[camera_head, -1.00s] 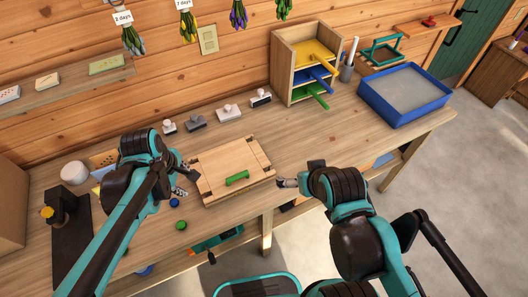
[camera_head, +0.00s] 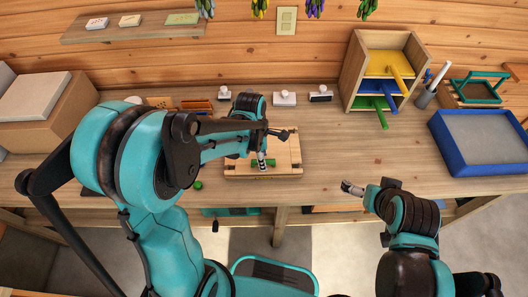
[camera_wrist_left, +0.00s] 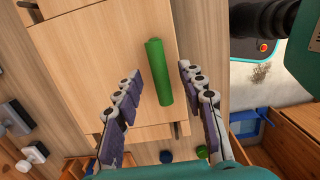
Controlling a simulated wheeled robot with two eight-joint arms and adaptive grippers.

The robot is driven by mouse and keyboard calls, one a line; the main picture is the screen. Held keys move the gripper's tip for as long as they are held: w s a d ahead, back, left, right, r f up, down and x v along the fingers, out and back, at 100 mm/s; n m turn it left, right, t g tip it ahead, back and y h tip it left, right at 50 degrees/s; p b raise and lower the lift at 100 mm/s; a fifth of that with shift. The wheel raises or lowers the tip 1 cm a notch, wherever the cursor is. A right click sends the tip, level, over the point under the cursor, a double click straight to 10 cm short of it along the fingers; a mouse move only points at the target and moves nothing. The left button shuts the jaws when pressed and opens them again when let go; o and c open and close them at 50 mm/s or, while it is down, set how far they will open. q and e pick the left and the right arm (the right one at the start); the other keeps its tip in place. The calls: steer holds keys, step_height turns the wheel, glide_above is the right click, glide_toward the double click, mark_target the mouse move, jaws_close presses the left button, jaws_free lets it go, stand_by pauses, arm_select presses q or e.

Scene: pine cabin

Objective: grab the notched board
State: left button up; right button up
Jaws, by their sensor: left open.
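The notched board (camera_head: 288,148) is a pale wooden board with dark notches near its corners and a green bar handle. It lies flat on the workbench in the head view, partly hidden by my left arm. In the left wrist view the board (camera_wrist_left: 75,70) lies below my left gripper (camera_wrist_left: 159,72), and the green handle (camera_wrist_left: 158,72) shows between its two spread fingers. My left gripper (camera_head: 263,161) is open over the handle in the head view.
Several stamps, including a white one (camera_head: 284,98), stand behind the board. A wooden shelf unit (camera_head: 352,72) with coloured trays and a blue-rimmed sand tray (camera_head: 447,150) are to the right. A green knob (camera_head: 198,185) lies left of the board. Bench right of the board is clear.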

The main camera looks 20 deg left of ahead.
arm_select(q)
steer(key=shift+f, duration=0.7)
jaws_close()
steer(key=shift+r, duration=0.15)
